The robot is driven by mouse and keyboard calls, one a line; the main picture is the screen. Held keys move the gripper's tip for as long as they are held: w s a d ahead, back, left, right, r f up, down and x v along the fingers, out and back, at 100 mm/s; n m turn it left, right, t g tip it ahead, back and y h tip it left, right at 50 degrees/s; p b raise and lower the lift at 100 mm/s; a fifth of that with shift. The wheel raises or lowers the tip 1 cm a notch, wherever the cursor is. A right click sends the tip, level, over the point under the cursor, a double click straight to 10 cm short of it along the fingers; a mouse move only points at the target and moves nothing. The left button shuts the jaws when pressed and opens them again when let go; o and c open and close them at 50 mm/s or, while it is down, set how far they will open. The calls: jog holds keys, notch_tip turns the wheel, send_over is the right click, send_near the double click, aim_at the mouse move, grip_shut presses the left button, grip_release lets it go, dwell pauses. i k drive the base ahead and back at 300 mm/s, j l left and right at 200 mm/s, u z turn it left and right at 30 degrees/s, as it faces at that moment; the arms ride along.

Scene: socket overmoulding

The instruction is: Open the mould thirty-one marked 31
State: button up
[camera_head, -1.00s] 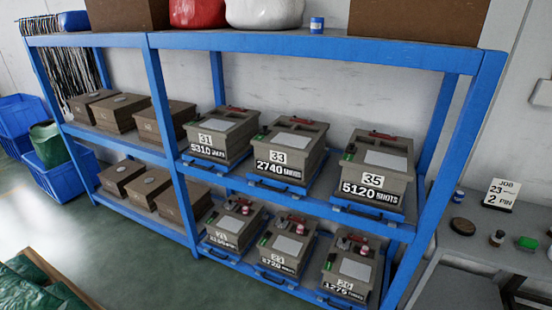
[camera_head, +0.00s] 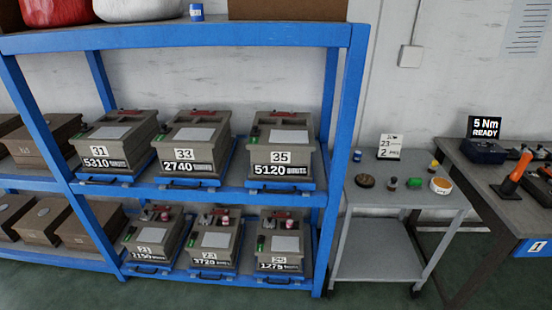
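The mould marked 31 (camera_head: 117,138) stands on the upper blue shelf, leftmost of the three numbered moulds there. It is a grey-brown box with a white 31 label, a 5310 shots plate, a pale top panel and a red part at the back of its top. It looks shut. A blue tray with a handle lies under it. The mould marked 33 (camera_head: 191,143) stands to its right, and the mould marked 35 (camera_head: 278,148) beyond that. My gripper is not in view.
Three more numbered moulds stand on the lower level of the blue rack (camera_head: 340,120). Brown boxes (camera_head: 42,138) fill the left bays. A grey cart (camera_head: 388,190) with a job card and small items stands right of the rack, then a workbench (camera_head: 500,195) with tools.

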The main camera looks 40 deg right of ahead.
aim_at(118, 147)
jog(key=i+j+u, duration=0.1)
jog(key=i+j, duration=0.3)
jog(key=i+j+u, duration=0.1)
jog(key=i+j, duration=0.2)
jog(key=i, duration=0.3)
jog(key=i+j+u, duration=0.1)
jog(key=i+j, duration=0.2)
jog(key=i, duration=0.2)
jog(key=i+j+u, duration=0.1)
jog(key=i+j, duration=0.2)
jog(key=i, duration=0.25)
